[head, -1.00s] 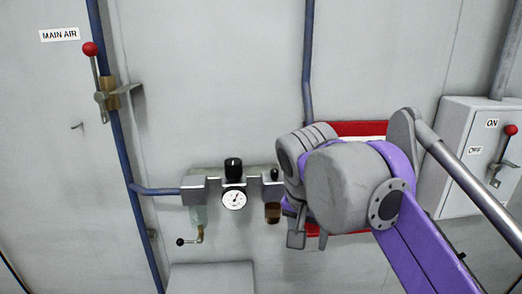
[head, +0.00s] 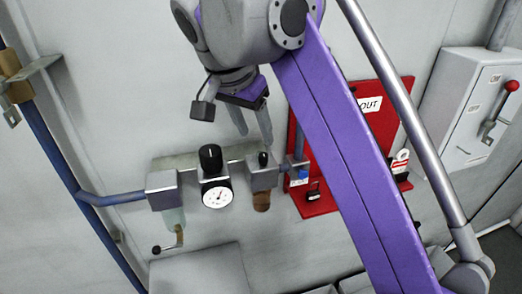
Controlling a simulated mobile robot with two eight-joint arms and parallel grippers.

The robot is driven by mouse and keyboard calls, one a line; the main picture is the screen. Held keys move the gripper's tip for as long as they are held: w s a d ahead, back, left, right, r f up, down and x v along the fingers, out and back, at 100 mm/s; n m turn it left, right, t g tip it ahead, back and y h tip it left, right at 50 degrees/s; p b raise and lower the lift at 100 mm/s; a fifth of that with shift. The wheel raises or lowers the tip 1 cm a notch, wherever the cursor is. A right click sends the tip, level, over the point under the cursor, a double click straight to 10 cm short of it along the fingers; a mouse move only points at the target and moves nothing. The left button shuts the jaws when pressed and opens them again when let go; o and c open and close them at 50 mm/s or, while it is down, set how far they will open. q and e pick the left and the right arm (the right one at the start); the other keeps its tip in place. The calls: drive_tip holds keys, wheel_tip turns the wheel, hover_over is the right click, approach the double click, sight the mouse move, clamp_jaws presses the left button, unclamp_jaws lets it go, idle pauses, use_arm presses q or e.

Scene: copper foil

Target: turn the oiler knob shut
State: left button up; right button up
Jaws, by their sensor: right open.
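The oiler (head: 263,178) is the right-hand grey block of the air unit on the wall, with a brown bowl (head: 262,201) under it. Its small black knob (head: 263,159) stands upright on top. My right gripper (head: 254,137) hangs just above the knob, fingers pointing down and open, with a small gap between fingertips and knob. Nothing is seen between the fingers. My left gripper is not in view.
Left of the oiler are a larger black regulator knob (head: 210,157), a round gauge (head: 217,195) and a filter block (head: 163,190) with a drain lever. A red lockout board (head: 313,200) is close on the right. A grey switch box (head: 465,110) is at far right.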

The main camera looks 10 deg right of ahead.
sight(262, 155)
drive_tip(key=x, duration=0.8)
drive_tip(key=shift+w+f, duration=0.3)
drive_tip(key=shift+c, duration=0.2)
clamp_jaws()
